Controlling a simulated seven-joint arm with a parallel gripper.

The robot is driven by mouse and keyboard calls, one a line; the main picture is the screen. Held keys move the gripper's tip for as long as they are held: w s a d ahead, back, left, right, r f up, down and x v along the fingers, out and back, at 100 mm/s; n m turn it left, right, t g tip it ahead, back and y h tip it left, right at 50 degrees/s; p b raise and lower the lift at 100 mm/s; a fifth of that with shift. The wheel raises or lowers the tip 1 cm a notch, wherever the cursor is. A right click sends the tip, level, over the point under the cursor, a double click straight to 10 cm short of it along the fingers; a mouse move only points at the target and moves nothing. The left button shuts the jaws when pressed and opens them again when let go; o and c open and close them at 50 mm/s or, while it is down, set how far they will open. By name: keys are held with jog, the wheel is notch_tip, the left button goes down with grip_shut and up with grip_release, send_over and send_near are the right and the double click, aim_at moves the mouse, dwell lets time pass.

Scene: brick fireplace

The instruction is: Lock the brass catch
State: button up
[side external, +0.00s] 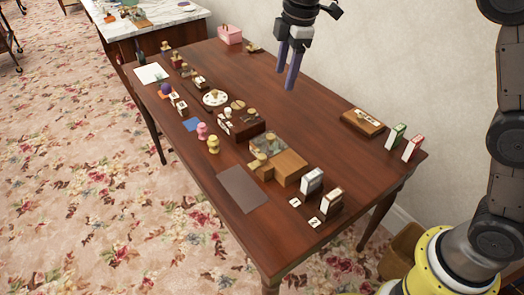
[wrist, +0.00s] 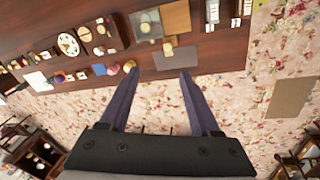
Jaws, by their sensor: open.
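My gripper (side external: 286,78) hangs high above the back of the dark wooden table, its two purple-grey fingers apart and empty. It also shows in the wrist view (wrist: 160,75). A wooden board with a small pale metal fitting (side external: 363,121) lies near the table's right back edge; this may be the brass catch, but it is too small to tell. My gripper touches none of these.
The table (side external: 320,110) has clear room in the middle back. White-and-grey cases (side external: 312,180) stand at the front right; green and red cases (side external: 411,147) stand at the right end. A dark box with knobs (side external: 240,124), a dial (side external: 214,97) and small figures sit further left.

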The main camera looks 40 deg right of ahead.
jog(key=w+a+f+g, duration=0.1)
jog(key=w+a+f, duration=0.2)
jog(key=f, duration=0.4)
jog(key=g, duration=0.1)
send_near(262, 156)
jog(key=shift+n, duration=0.4)
notch_tip(262, 156, down, 8)
jog(key=shift+w+a+f, duration=0.1)
jog(key=shift+a, duration=0.05)
grip_shut()
